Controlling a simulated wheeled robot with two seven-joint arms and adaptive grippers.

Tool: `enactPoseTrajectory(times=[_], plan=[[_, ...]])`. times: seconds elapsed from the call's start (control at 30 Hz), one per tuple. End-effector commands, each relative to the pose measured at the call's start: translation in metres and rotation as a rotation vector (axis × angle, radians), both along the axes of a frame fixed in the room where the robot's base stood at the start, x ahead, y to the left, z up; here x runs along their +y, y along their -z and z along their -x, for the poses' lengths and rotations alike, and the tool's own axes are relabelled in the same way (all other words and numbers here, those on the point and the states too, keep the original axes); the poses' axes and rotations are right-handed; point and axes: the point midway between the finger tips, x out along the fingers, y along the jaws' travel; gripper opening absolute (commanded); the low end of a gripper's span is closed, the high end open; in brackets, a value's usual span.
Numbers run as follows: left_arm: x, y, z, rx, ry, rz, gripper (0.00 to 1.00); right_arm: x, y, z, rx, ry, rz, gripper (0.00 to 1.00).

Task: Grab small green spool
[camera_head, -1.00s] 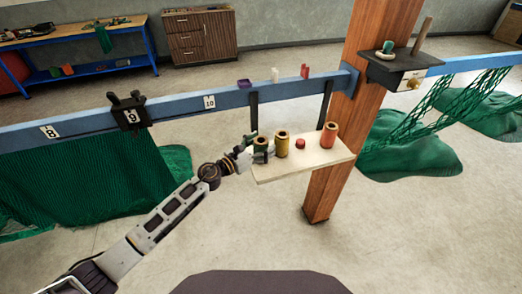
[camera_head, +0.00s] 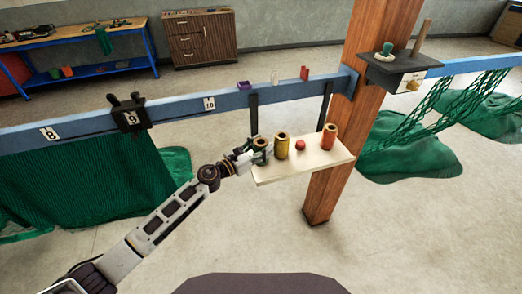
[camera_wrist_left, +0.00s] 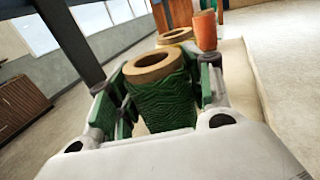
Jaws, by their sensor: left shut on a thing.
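The small green spool (camera_head: 260,145) stands at the left end of a pale hanging shelf (camera_head: 280,171). In the left wrist view the green spool (camera_wrist_left: 162,95) is upright, with a tan ring top and green twine. My left gripper (camera_head: 257,153) is shut on it, with a finger on each side; the left gripper also shows in the left wrist view (camera_wrist_left: 160,92). The spool's lower part is hidden by the gripper body. My right gripper is in neither view.
A yellow spool (camera_head: 282,147), a small red round thing (camera_head: 300,145) and an orange-red spool (camera_head: 328,137) stand to the right on the shelf. Dark straps (camera_head: 254,117) hang from the blue beam (camera_head: 230,102) above. A wooden post (camera_head: 360,90) rises behind the shelf's right end.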

Motion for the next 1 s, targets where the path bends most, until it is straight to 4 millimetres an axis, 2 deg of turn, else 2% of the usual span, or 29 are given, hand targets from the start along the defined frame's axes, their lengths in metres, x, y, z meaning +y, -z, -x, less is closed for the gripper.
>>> enactPoseTrajectory(times=[0.27, 1.0], plan=[[0.0, -0.01, 0.0, -0.002, 0.001, -0.002, 0.24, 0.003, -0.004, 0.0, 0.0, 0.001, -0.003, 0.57], [0.0, -0.087, 0.0, -0.003, 0.0, -0.001, 0.24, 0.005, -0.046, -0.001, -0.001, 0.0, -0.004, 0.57]])
